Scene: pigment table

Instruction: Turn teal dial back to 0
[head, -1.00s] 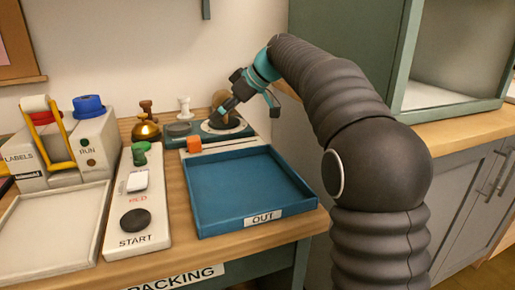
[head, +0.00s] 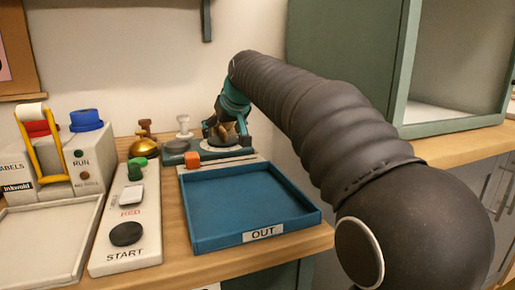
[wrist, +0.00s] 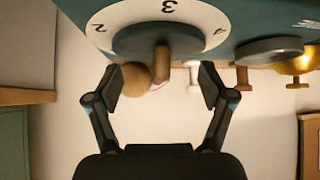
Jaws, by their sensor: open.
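The dial shows in the wrist view as a dark grey-teal disc (wrist: 158,38) on a white number ring (wrist: 118,18). The numbers 2, 3 and 4 are visible, the rest of the ring is cut off, and I cannot tell the dial's reading. A tan upright piece (wrist: 162,66) and a rounded brown shape (wrist: 136,78) show at the disc's edge, between the fingers. My gripper (wrist: 160,86) is open, with one finger on each side of them, and no clear contact shows. In the head view my gripper (head: 229,122) is over the dial's teal base (head: 175,158) and hides most of the dial.
The blue OUT tray (head: 190,222) is nearer. A white stamp (head: 184,124) and a brass bell-like piece (head: 144,148) stand to the left, beside the START panel (head: 112,262). The wall is close behind.

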